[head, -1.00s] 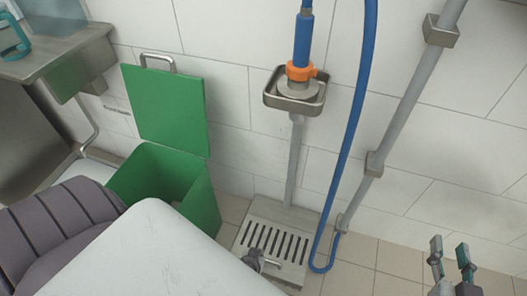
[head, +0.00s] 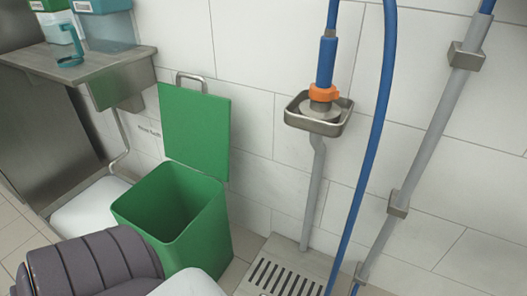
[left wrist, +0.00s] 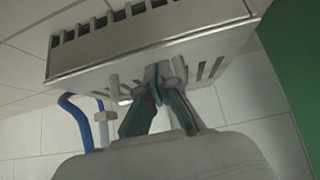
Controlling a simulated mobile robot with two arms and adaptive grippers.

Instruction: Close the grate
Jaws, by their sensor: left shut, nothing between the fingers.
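The grate (head: 281,277) is a metal plate with dark slots on the floor at the bottom of the head view, cut off by the frame edge. It also shows in the left wrist view (left wrist: 150,52) as a metal piece with slots along two sides. My left gripper (left wrist: 157,78) is shut and empty, with its fingertips at the grate's near edge. I cannot tell whether they touch it, nor how far the grate is tilted. The left gripper is out of the head view. My right gripper is in neither view.
A green bin (head: 205,222) with its lid (head: 195,130) up stands left of the grate. A blue hose (head: 372,150) and grey pipe (head: 425,135) run down the tiled wall at the right. A metal holder (head: 318,126) is above the grate. A shelf (head: 75,68) is at the left.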

